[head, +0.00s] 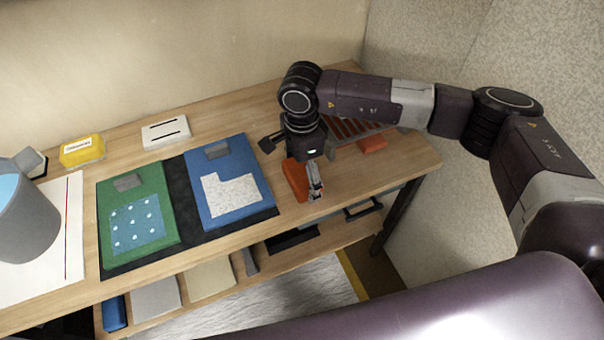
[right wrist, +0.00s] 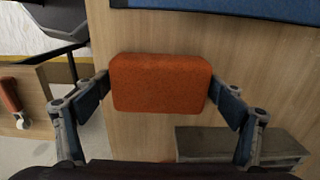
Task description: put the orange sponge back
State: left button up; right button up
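The orange sponge (head: 295,179) is at the right part of the wooden table, to the right of the blue board. My right gripper (head: 314,182) points down at it. In the right wrist view the sponge (right wrist: 161,82) lies between the two fingertips, which meet its left and right edges with no clear gap. The gripper looks shut on it. I cannot tell whether the sponge touches the table. My left gripper is not in view.
A dark slatted rack (head: 350,130) and a flat orange piece (head: 372,145) are behind my right gripper. The blue board (head: 222,168) and green board (head: 135,215) lie on a black mat. A yellow box (head: 82,150), white box (head: 166,132) and grey bucket (head: 25,225) stand left.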

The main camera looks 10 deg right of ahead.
aim_at(302, 174)
jog(key=shift+o, duration=0.4)
jog(key=shift+r+p, duration=0.3)
jog(key=shift+p, duration=0.4)
jog(key=r+p, duration=0.1)
jog(key=r, duration=0.1)
jog(key=r+p, duration=0.1)
jog(key=r, duration=0.4)
jog(key=shift+s+r+p, duration=0.25)
jog(key=shift+s+p, duration=0.05)
jog(key=shift+p, duration=0.1)
